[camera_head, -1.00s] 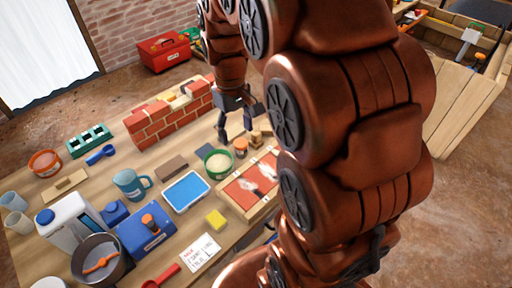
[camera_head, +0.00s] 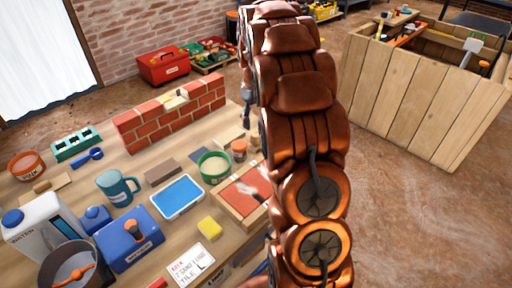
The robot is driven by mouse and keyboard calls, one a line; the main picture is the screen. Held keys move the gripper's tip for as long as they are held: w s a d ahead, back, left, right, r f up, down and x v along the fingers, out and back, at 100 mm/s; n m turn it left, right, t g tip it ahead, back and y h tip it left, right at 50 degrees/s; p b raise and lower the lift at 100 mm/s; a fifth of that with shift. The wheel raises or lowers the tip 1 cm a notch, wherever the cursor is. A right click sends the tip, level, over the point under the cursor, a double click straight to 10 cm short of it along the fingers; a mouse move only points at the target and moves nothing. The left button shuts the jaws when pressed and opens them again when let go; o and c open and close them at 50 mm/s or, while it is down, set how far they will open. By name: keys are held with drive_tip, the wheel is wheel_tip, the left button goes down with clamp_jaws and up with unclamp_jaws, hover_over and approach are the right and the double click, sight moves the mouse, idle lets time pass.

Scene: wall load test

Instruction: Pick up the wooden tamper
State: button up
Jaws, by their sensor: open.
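A small wooden piece that may be the wooden tamper (camera_head: 253,143) stands at the right of the worktable, partly hidden behind my arm. I cannot make out its full shape. A small orange-brown jar (camera_head: 239,151) stands just left of it. My gripper (camera_head: 246,122) hangs fingers down above the table's far right part, close behind the wooden piece in the picture. Only part of it shows past my arm. It is open and I see nothing in it.
A brick wall piece (camera_head: 172,120) stands at the back of the table. A green bowl (camera_head: 214,167), a blue tray (camera_head: 179,196) and a box with red panels (camera_head: 236,198) lie close by. A blue mug (camera_head: 116,187) stands further left. A wooden crate (camera_head: 425,95) is on the floor at right.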

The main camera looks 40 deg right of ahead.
sight(256, 134)
drive_tip(key=shift+d+f+b, duration=0.2)
drive_tip(key=shift+f+b, duration=0.25)
drive_tip(key=shift+f, duration=3.4)
drive_tip(key=shift+s, duration=0.1)
drive_tip(key=c, duration=1.2)
wheel_tip(256, 134, up, 10)
drive_tip(key=shift+p, duration=0.55)
